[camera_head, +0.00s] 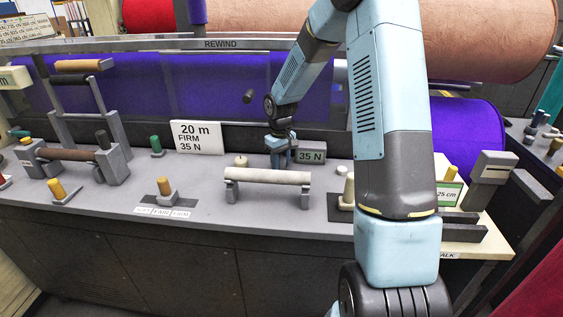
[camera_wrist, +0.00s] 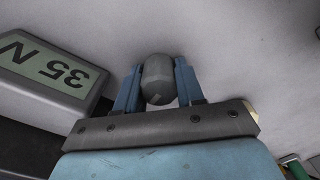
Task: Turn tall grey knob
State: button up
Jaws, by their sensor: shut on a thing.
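The tall grey knob (camera_wrist: 158,80) stands between the two blue fingers of my gripper (camera_wrist: 157,88) in the wrist view. The fingers are shut on its sides, and its rounded top shows between them. In the head view my gripper (camera_head: 281,160) points down at the counter, just left of the small display reading 35 N (camera_head: 310,156). The knob is mostly hidden there by the fingers. The display also shows upside down at the left of the wrist view (camera_wrist: 45,68).
A white sign reading 20 m, FIRM, 35 N (camera_head: 197,137) stands left of my gripper. A pale horizontal bar on grey posts (camera_head: 268,176) is in front. A green knob (camera_head: 156,145) and an orange knob (camera_head: 164,186) stand further left. Purple felt (camera_head: 200,85) hangs behind.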

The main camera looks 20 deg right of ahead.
aim_at(280, 157)
jog(key=shift+m, duration=0.8)
jog(key=o, duration=1)
jog(key=shift+o, duration=0.2)
notch_tip(280, 157, up, 14)
jog(key=shift+f, duration=0.15)
